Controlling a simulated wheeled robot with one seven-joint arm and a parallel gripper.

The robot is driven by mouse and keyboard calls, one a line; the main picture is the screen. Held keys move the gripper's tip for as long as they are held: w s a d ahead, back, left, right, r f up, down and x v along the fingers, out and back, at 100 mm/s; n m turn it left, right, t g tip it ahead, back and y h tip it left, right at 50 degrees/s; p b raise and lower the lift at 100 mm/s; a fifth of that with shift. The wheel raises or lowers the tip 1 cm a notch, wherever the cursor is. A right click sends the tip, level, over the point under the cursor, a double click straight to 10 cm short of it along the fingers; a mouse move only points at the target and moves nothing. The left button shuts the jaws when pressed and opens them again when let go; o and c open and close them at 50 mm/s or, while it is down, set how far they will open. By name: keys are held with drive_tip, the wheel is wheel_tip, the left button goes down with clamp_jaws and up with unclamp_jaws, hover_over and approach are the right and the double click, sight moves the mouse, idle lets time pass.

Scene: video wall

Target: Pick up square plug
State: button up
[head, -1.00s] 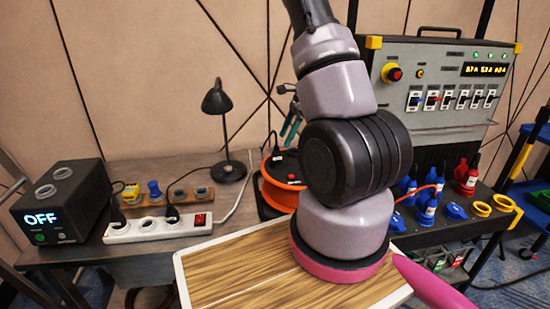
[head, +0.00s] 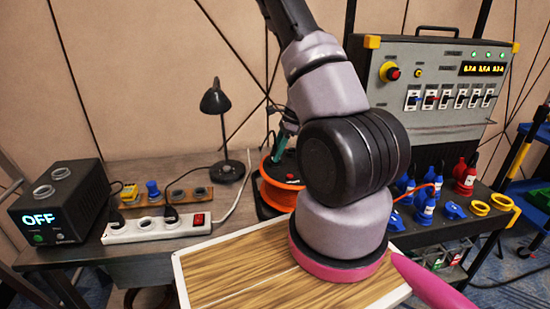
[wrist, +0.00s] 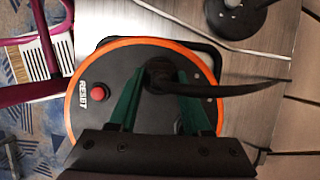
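A dark plug (wrist: 160,72) with a thick black cable sits on top of the orange-rimmed cable reel (wrist: 75,115) in the wrist view. Whether its body is square is hard to make out. My gripper (wrist: 164,82) is open, with its green fingers on either side of the plug. I cannot tell whether they touch it. In the head view my gripper (head: 284,143) points down over the reel (head: 279,196), partly behind my arm. The plug is not clear there.
A white power strip (head: 155,231) with black plugs and a black OFF box (head: 62,203) stand left. A desk lamp (head: 220,125) stands behind. Blue and red connectors (head: 466,177) are right, below a switch panel (head: 440,95). A red reset button (wrist: 98,93) is on the reel.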

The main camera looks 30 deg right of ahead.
clamp_jaws()
